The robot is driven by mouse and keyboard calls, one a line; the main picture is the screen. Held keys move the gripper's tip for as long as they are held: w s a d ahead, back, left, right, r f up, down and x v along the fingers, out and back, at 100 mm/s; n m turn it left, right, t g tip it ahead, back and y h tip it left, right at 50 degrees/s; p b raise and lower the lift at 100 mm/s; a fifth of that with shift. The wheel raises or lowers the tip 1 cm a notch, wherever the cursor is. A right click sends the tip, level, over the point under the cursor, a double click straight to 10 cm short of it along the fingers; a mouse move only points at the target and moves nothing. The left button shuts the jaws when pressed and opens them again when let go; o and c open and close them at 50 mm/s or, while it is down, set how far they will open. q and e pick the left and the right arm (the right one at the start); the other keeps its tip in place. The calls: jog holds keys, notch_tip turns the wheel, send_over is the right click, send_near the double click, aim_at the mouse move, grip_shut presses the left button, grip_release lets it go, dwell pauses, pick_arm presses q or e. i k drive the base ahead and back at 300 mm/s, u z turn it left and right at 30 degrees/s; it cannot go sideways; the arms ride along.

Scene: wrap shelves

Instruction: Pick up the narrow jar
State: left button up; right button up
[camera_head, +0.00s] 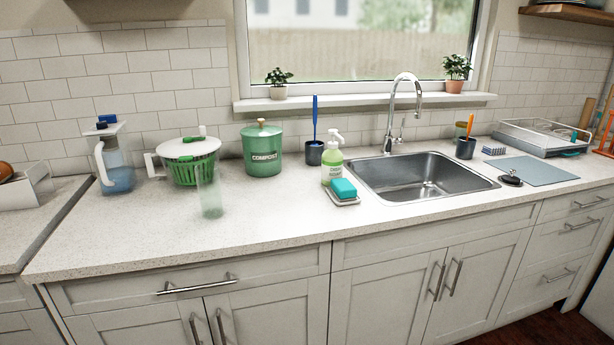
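A tall, narrow, clear glass jar (210,196) stands upright on the light counter, left of centre. It is see-through, and its outline is faint in front of the green salad spinner (184,167), so I cannot tell whether it has a lid. It stands in front of and slightly right of the spinner, nearer the counter's front edge. Neither of my grippers shows in the head view.
A blue-and-clear pitcher (116,165) stands left of the spinner. A green compost bin (263,157), soap bottle (332,170) and teal sponge (344,188) on a dish stand to the jar's right, before the sink (420,177). The counter in front of the jar (215,236) is clear.

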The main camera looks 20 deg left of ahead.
aim_at(207, 175)
jog(key=u, duration=2.35)
jog(key=i, duration=0.6)
